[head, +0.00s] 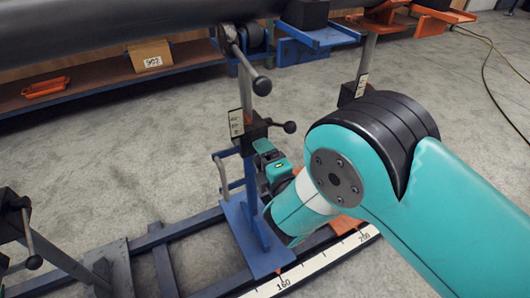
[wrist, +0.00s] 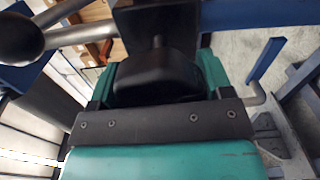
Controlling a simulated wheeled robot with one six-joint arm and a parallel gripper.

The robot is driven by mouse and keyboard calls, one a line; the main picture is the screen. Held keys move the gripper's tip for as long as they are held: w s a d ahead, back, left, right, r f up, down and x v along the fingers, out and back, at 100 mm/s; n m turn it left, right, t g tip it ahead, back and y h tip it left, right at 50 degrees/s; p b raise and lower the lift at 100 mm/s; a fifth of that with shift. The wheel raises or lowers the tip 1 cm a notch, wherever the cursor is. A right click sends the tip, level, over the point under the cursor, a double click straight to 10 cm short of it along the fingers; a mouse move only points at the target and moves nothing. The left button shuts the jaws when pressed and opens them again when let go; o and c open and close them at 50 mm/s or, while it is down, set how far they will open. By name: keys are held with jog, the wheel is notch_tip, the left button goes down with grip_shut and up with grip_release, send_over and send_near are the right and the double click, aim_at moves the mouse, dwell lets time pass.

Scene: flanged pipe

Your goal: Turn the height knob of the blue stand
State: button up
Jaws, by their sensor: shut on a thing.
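The blue stand (head: 247,195) stands upright on a flat blue base plate. A metal post with a small scale plate (head: 236,122) rises from its black collar (head: 254,131). My gripper (head: 264,150) reaches the stand from the right, just below the collar. In the wrist view, the teal jaws (wrist: 156,88) are shut on a black knob (wrist: 155,72), whose lower part shows between them. The head view hides this knob behind my gripper. A black ball-ended lever (head: 289,127) sticks out to the right of the collar, close above the gripper.
A grey crank handle (head: 221,174) hangs on the stand's left side. A dark pipe (head: 110,30) runs overhead. The rail frame (head: 165,262) with a white scale strip (head: 318,262) lies below. An orange stand (head: 372,45) is at the right.

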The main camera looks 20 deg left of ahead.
jog(key=shift+s+a+n, duration=0.1)
jog(key=shift+s+n, duration=0.05)
jog(key=shift+n, duration=0.45)
jog(key=shift+p, duration=0.3)
jog(key=o, duration=0.9)
jog(key=shift+f, duration=0.15)
